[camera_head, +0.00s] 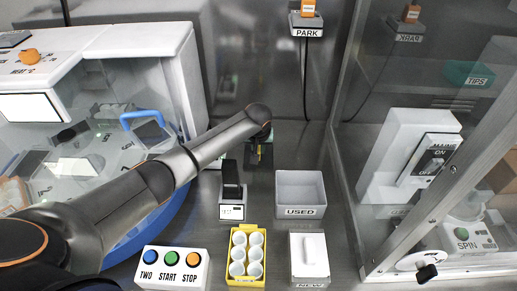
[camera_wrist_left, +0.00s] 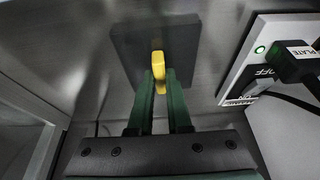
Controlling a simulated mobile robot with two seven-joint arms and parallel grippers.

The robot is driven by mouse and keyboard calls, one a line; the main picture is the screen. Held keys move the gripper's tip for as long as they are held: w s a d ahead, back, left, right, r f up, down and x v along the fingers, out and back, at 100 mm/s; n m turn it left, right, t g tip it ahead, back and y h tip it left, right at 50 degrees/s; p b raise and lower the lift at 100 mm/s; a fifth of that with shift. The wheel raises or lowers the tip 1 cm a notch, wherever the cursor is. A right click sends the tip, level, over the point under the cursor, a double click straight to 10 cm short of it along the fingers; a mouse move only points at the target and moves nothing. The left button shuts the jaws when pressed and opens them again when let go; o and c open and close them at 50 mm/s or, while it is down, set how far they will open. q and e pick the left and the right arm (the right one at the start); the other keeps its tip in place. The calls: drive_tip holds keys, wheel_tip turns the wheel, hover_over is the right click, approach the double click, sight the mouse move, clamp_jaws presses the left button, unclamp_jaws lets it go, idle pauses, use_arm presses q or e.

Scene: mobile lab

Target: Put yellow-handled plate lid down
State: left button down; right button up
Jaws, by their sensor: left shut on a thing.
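The plate lid (camera_wrist_left: 128,48) is a dark grey square with a yellow handle (camera_wrist_left: 158,62), seen in the left wrist view beyond my fingers. My left gripper (camera_wrist_left: 161,78) has its two green fingers shut on that yellow handle. In the head view my left gripper (camera_head: 259,152) is near the back metal wall, at the end of the outstretched arm, and mostly hidden by its wrist. The lid is not clear in the head view. I cannot tell whether the lid touches the surface behind it. My right gripper is not in view.
A USED bin (camera_head: 300,212), a black device on a labelled base (camera_head: 232,212), a yellow rack of white cups (camera_head: 233,281) and a NEW box (camera_head: 296,270) stand nearby. A white box with a PLATE label (camera_wrist_left: 262,62) is right of the lid. A glass-walled enclosure (camera_head: 345,215) bounds the right.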

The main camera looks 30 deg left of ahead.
use_arm(q)
drive_tip(key=c, duration=0.9)
unclamp_jaws()
drive_tip(key=shift+f, duration=0.15)
drive_tip(key=shift+o, duration=0.2)
drive_tip(key=shift+r, duration=0.25)
drive_tip(key=p+v, duration=0.1)
drive_tip(key=v, duration=1.1)
